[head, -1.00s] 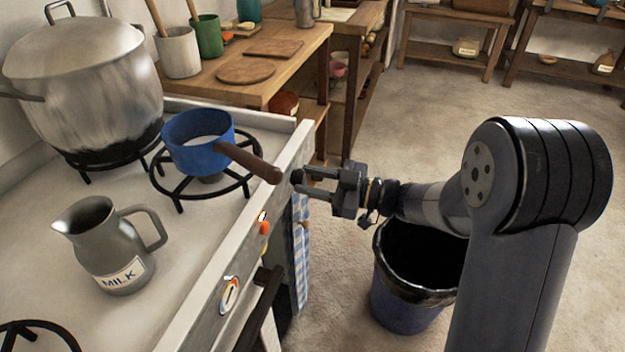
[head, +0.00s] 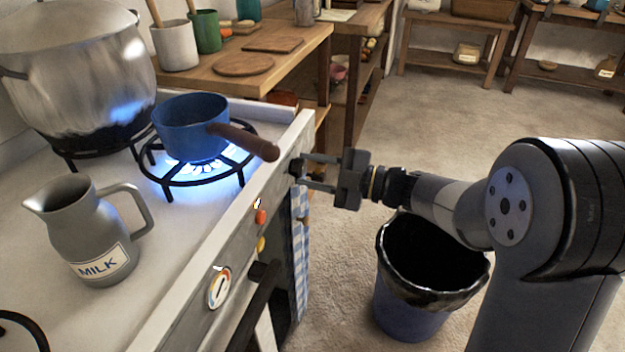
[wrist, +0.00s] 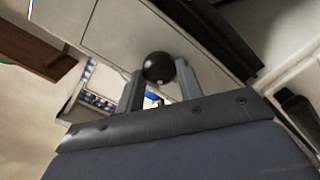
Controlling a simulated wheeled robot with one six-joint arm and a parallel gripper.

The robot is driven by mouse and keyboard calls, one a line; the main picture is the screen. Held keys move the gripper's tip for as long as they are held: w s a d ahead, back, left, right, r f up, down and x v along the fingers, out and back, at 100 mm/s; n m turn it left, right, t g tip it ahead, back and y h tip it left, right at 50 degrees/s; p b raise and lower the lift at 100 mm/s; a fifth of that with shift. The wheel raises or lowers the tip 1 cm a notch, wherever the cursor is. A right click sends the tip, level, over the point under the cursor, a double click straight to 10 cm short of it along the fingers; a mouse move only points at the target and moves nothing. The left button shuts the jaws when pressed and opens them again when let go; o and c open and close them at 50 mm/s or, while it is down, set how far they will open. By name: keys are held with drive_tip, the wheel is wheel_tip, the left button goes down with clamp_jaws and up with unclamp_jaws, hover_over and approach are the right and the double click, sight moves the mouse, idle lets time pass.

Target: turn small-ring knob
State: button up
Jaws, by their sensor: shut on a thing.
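My gripper (head: 308,172) is at the stove's front panel, shut on a dark round knob (head: 295,167) near the panel's far end. In the wrist view the knob (wrist: 158,67) sits between the two fingers. A blue flame (head: 205,165) burns on the small ring (head: 190,180) under a blue saucepan (head: 188,128). The pan's brown handle (head: 245,141) reaches over the stove's front edge, close above the knob and my fingers.
A large steel pot (head: 75,70) stands behind the saucepan. A milk jug (head: 88,232) stands on the near hob. A dark bin (head: 425,280) is on the floor below my arm.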

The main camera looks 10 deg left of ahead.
drive_tip(key=n+b, duration=0.3)
drive_tip(key=n, duration=0.1)
drive_tip(key=shift+f, duration=0.25)
drive_tip(key=shift+r+n+b, duration=0.1)
drive_tip(key=shift+n+b, duration=0.85)
drive_tip(key=shift+n, duration=0.05)
drive_tip(key=o, duration=1)
drive_tip(key=shift+r, duration=0.1)
drive_tip(key=d+p, duration=0.2)
drive_tip(key=d, duration=0.8)
drive_tip(key=shift+s+d+p, duration=0.3)
drive_tip(key=shift+s+d, duration=0.1)
drive_tip(key=shift+s, duration=0.05)
drive_tip(key=shift+a, duration=0.1)
